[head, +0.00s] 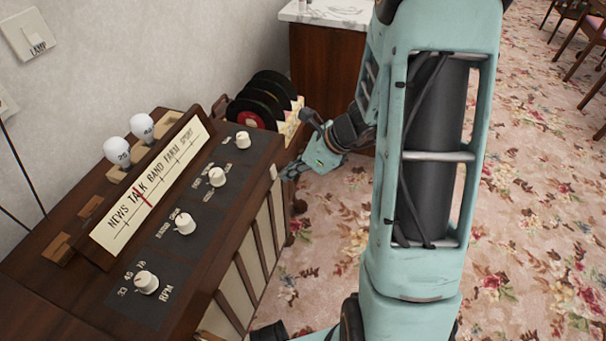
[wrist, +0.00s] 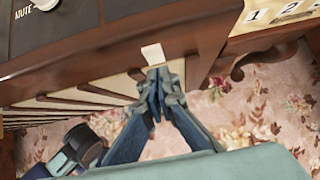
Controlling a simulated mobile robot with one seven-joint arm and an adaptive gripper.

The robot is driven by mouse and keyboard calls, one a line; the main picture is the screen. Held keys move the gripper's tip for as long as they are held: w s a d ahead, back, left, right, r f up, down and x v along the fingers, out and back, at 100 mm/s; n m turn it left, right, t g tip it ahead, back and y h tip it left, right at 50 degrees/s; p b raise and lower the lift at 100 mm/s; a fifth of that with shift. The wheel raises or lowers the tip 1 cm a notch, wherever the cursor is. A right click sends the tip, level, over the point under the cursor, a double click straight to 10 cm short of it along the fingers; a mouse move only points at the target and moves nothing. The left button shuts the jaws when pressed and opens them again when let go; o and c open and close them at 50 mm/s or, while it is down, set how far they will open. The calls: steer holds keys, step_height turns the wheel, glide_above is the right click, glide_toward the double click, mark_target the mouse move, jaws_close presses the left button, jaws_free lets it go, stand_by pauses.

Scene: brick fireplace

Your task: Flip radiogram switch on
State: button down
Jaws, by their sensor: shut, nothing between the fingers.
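The radiogram (head: 215,240) is a dark wooden cabinet with a slatted front, white knobs on top and a tilted tuning dial (head: 145,190). A small white tab, which looks like its switch (head: 273,172), sits at the upper front edge near the far right corner. It also shows in the wrist view (wrist: 152,54). My gripper (head: 287,172) is shut and empty, just in front of that edge. In the wrist view its fingertips (wrist: 162,74) are just below the tab, very close; I cannot tell if they touch. Whether the switch is on or off is unclear.
Several black records (head: 262,108) stand at the radiogram's far end. Two white numbered bulbs (head: 117,150) stand behind the dial. A lamp switch (head: 35,42) is on the wall. A marble-topped cabinet (head: 325,60) stands beyond.

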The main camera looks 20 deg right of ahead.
steer(key=shift+w+a, duration=0.25)
steer(key=shift+a, duration=0.15)
steer(key=shift+f, duration=0.1)
steer(key=shift+w+a+f, duration=0.1)
steer(key=shift+w+a, duration=0.05)
steer(key=shift+a, duration=0.05)
steer(key=shift+r+p, duration=0.7)
steer(key=shift+r, duration=0.25)
